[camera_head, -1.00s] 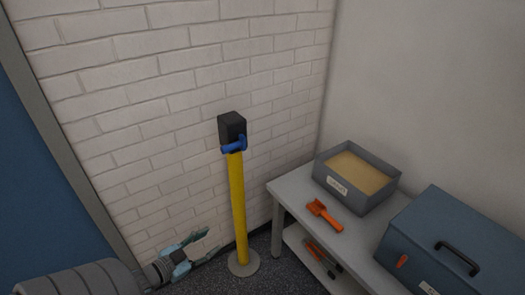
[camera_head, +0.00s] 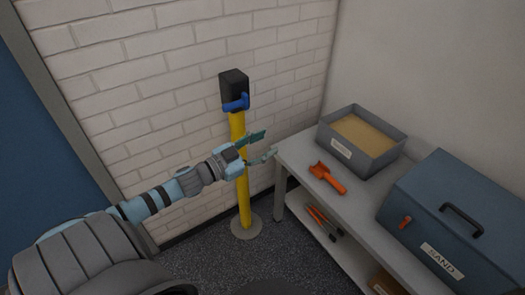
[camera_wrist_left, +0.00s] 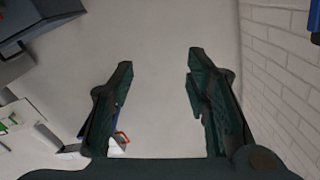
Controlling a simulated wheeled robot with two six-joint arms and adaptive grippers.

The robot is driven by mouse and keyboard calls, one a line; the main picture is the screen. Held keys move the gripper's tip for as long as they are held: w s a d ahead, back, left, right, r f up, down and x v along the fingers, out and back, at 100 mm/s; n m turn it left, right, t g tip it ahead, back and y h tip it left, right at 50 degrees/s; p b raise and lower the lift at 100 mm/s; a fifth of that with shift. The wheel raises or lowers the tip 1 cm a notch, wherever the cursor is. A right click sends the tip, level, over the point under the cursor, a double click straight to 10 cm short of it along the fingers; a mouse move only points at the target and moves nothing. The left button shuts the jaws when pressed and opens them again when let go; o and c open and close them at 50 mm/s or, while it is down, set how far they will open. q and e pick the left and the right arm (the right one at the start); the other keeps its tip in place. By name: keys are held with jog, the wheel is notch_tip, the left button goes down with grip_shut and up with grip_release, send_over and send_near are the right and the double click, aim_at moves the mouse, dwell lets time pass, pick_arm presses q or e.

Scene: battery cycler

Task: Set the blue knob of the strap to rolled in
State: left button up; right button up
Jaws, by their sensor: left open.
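The blue knob (camera_head: 237,103) sits on the front of the black strap head (camera_head: 234,85), which tops a yellow post (camera_head: 239,128) by the brick wall. My left gripper (camera_head: 262,147) is open and empty, below the knob and a little to its right, overlapping the post in the head view. In the left wrist view the two dark green fingers (camera_wrist_left: 160,85) stand apart with nothing between them. A sliver of blue shows at that view's upper right edge; it may be the knob. My right gripper is not in view.
A grey shelf table (camera_head: 292,153) stands right of the post. It carries a tray of sand (camera_head: 333,140), an orange scoop (camera_head: 327,178) and a blue box (camera_head: 420,200) labelled SAND. Tools with orange handles (camera_head: 322,217) lie on the lower shelf. The post has a round floor base (camera_head: 246,229).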

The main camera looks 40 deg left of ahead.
pick_arm(q)
jog(key=shift+r, duration=0.1)
grip_shut()
grip_release()
dwell(0.3)
